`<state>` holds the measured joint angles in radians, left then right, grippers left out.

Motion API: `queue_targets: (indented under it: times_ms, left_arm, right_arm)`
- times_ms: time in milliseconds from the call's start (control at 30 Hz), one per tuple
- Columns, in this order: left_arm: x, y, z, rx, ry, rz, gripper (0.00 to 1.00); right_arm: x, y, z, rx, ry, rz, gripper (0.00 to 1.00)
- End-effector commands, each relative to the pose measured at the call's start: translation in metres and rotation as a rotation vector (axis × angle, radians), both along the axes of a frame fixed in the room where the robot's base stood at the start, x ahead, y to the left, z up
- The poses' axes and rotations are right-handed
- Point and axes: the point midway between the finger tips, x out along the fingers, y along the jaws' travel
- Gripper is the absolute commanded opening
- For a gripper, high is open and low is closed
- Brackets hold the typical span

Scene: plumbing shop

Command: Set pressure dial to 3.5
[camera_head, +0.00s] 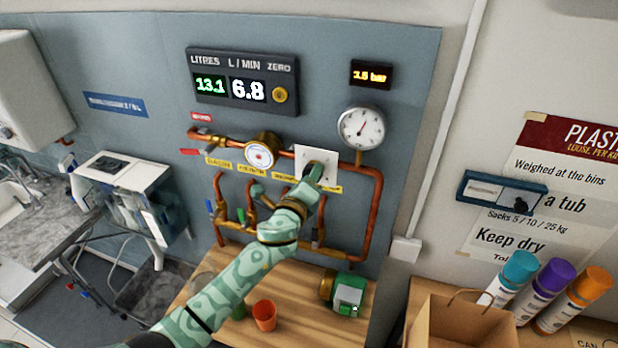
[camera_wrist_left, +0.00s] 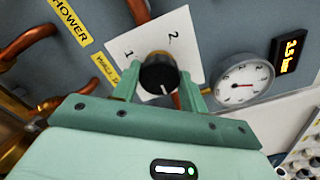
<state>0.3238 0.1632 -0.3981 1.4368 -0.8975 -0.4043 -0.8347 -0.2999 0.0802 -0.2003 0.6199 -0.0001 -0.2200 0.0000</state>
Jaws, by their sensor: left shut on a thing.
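The pressure dial is a black knob (camera_wrist_left: 158,73) with a white pointer line, on a white plate (camera_head: 306,155) marked 1 and 2 in the left wrist view; other marks are hidden. My left gripper (camera_head: 317,172) is shut on the knob, with one green finger on each side in the wrist view. The amber pressure display (camera_head: 371,74) shows a figure in bar ending in .5; its first digit is too blurred to tell 2 from 3. The round white gauge (camera_head: 361,128) with a needle is right of the plate. My right gripper is not in view.
Copper pipes (camera_head: 377,205) and a brass round meter (camera_head: 261,152) surround the plate. The flow display (camera_head: 242,82) reads 13.1 and 6.8. An orange cup (camera_head: 264,315) and a green-white device (camera_head: 347,294) stand on the wooden bench below.

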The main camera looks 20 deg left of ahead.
Motion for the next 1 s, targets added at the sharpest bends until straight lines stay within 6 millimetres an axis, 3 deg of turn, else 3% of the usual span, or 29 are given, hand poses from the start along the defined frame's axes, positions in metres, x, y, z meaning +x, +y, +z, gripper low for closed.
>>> queue_targets:
  times_ms: [367, 400, 467, 800, 1000]
  left_arm:
    - [0.001, 0.001, 0.004, 0.004, -0.007, 0.003, 0.20]
    - [0.001, 0.001, 0.004, 0.004, -0.007, 0.003, 0.51]
    - [0.001, 0.001, 0.003, 0.004, -0.006, 0.002, 0.65]
    - [-0.004, 0.001, 0.001, 0.003, -0.002, 0.001, 0.65]
    - [-0.039, 0.002, 0.000, 0.003, -0.001, -0.001, 0.65]
  right_arm:
    - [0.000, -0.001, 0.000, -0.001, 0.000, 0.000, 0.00]
    - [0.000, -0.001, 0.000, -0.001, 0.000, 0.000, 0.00]
    - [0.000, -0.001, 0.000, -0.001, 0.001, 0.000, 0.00]
    - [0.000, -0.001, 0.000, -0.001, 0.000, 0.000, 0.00]
    - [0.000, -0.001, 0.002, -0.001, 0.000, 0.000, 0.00]
